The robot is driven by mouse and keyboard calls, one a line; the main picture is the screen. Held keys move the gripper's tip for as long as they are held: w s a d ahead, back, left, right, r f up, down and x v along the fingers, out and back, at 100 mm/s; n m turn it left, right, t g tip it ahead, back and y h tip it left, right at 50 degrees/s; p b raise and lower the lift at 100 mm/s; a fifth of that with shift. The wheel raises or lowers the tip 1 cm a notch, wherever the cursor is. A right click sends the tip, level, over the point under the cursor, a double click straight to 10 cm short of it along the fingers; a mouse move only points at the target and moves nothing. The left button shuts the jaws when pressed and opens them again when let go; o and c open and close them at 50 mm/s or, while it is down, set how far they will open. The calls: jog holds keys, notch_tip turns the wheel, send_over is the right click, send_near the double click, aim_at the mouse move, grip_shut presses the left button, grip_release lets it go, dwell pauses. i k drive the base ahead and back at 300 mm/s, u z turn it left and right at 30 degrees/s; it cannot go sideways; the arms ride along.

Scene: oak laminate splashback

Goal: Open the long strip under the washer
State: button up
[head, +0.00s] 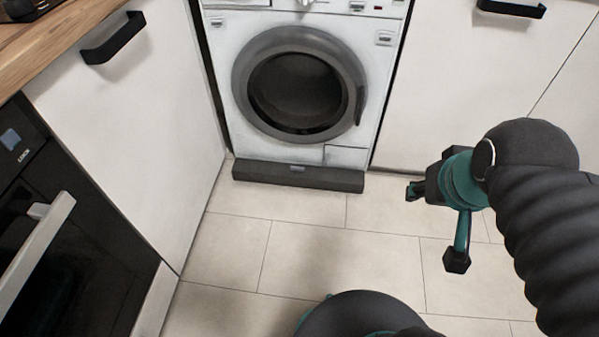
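The long strip (298,177) is a dark grey, low bar at floor level under the white washer (240,115). It stands out a little in front of the washer's face, with its top and front both showing. A small lighter mark sits near the middle of its upper edge. My gripper (434,227) is to the right of the strip and nearer to me, apart from it. Its two dark-tipped teal fingers are spread wide with nothing between them. How high it is above the floor is hard to tell.
White cabinets with black handles flank the washer, at left (113,38) and right (511,8). A dark oven (60,250) with a metal handle is at the lower left. The tiled floor (310,240) before the washer is clear.

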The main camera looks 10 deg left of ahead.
aim_at(338, 180)
jog(key=z, duration=1.85)
jog(key=i, duration=0.8)
jog(key=u, duration=2.5)
